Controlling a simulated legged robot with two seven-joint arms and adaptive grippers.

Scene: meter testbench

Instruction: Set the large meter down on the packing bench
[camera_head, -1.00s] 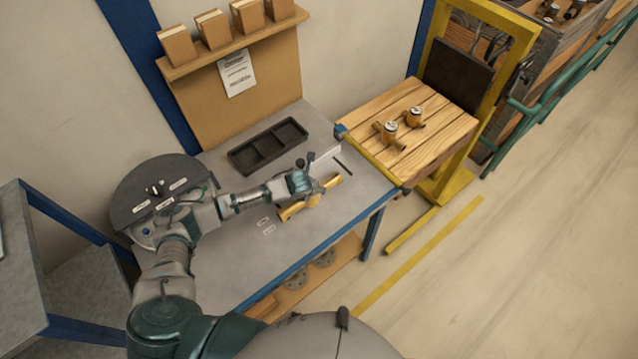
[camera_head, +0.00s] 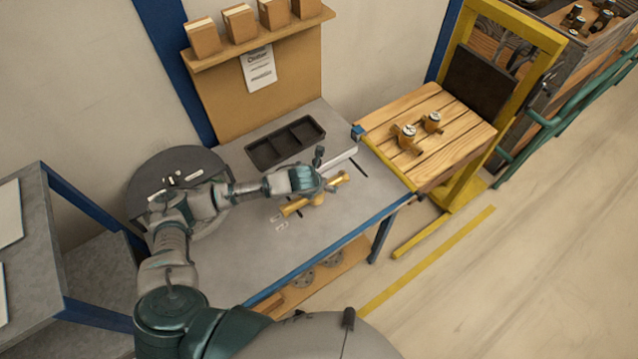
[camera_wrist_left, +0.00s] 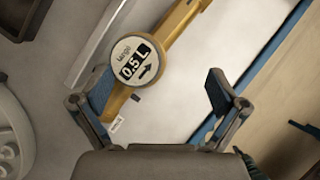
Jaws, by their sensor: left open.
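The large meter is a brass body lying on the grey packing bench (camera_head: 235,255), near its front right part (camera_head: 317,199). In the left wrist view its round white face (camera_wrist_left: 137,64) reads "large 0.5 L" with an arrow, and its brass pipe runs toward the upper right. My left gripper (camera_head: 327,184) is over the meter. In the left wrist view the gripper (camera_wrist_left: 160,92) has its fingers wide apart with nothing held between them. The left finger is close beside the meter's face; whether they touch I cannot tell. My right gripper is out of view.
A black divided tray (camera_head: 286,142) sits at the bench's back, and a round dark turntable (camera_head: 150,172) at its left. A wooden platform (camera_head: 450,150) to the right bears two small brass meters (camera_head: 405,135). Boxes stand on the shelf (camera_head: 262,38). Bare bench top lies left of the meter.

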